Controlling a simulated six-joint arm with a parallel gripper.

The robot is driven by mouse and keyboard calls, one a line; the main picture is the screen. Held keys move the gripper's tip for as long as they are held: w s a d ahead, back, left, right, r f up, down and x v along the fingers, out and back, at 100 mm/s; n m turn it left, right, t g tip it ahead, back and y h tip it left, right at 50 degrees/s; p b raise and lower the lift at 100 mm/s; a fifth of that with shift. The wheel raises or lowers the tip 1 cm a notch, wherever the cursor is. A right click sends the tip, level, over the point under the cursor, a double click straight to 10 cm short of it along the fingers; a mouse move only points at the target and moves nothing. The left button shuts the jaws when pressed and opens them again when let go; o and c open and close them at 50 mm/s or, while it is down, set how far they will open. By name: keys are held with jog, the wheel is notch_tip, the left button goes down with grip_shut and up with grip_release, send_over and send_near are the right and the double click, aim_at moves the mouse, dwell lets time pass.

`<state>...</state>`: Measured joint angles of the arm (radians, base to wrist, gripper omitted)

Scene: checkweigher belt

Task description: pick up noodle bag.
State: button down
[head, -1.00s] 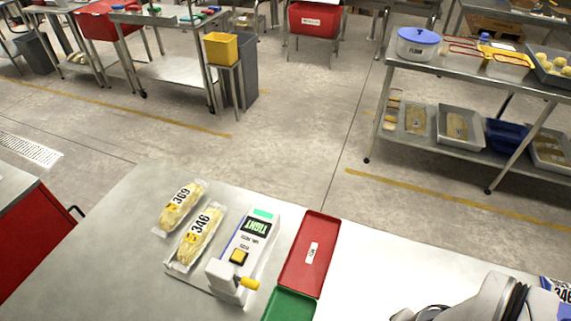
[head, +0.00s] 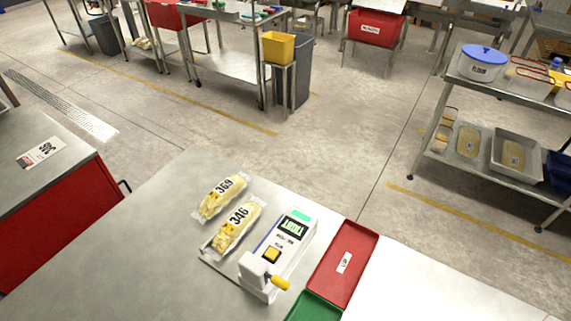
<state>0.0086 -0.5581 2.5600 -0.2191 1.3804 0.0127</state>
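Two clear bags of yellowish noodles lie side by side on the steel table (head: 130,240) in the head view. The farther noodle bag (head: 213,203) carries the label 369. The nearer noodle bag (head: 229,240) carries the label 346 and lies on a flat plate beside the checkweigher unit (head: 278,254). That unit has a lit green display, a yellow button and a yellow-tipped handle. My gripper is not in view.
A red tray (head: 362,245) and a green tray (head: 309,308) sit right of the checkweigher. White surface lies bare farther right. A red-sided counter (head: 65,225) with a label card stands at left. A steel shelf rack (head: 480,172) stands at right.

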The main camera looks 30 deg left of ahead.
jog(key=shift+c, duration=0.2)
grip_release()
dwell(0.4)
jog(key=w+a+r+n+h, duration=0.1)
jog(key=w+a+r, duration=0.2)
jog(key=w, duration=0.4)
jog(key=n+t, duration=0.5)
send_over(236, 220)
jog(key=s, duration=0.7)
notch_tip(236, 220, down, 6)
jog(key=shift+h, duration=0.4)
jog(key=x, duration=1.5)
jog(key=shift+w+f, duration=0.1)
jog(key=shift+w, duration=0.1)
